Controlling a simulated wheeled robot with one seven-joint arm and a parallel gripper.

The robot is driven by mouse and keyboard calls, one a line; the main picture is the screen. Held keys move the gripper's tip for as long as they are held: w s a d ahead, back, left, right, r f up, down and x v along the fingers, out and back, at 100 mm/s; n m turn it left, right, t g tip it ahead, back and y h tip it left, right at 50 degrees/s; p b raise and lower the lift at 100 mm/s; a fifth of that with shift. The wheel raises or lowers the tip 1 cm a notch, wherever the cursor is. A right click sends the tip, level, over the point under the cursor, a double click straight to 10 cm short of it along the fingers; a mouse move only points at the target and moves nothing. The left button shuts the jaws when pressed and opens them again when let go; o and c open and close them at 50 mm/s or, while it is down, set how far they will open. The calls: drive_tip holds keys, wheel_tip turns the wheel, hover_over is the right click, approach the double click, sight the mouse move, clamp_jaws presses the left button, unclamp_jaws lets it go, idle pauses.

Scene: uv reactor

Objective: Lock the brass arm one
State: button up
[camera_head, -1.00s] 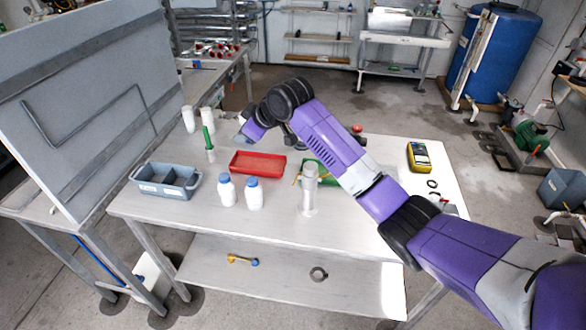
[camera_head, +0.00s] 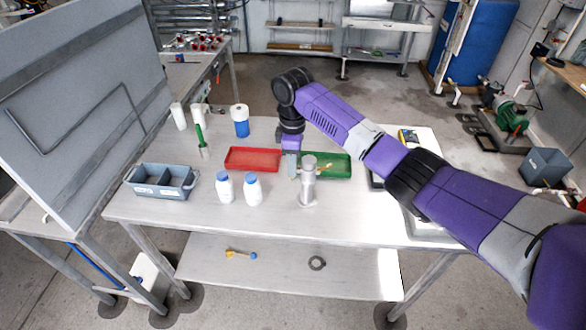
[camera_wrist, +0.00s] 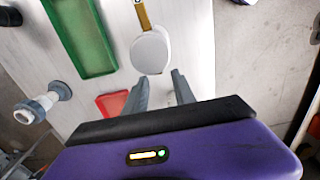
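The brass arm (camera_wrist: 141,14) sticks out from the top of a silver post (camera_wrist: 151,52). In the head view the brass arm (camera_head: 325,168) points right from the post (camera_head: 308,190), in front of the green tray. The post stands upright on the table. My gripper (camera_head: 292,172) is beside the post, on its left and slightly behind. In the wrist view my gripper (camera_wrist: 160,84) is open and empty, with its two fingertips just short of the post's round top. I cannot tell whether a fingertip touches it. The brass arm lies on the far side of the post from my fingers.
A red tray (camera_head: 252,168) and a green tray (camera_head: 348,174) lie behind the post. Two blue-capped white bottles (camera_head: 224,196) and a grey divided bin (camera_head: 133,184) stand left. A blue-and-white jar (camera_head: 240,129) stands at the back. A yellow tool (camera_head: 238,254) lies on the lower shelf.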

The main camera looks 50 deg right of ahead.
drive_tip(key=shift+f, duration=1.6)
drive_tip(key=shift+c, duration=0.2)
clamp_jaws()
drive_tip(key=shift+g+h, duration=0.4)
drive_tip(key=shift+g, duration=0.2)
drive_tip(key=shift+o, duration=0.2)
unclamp_jaws()
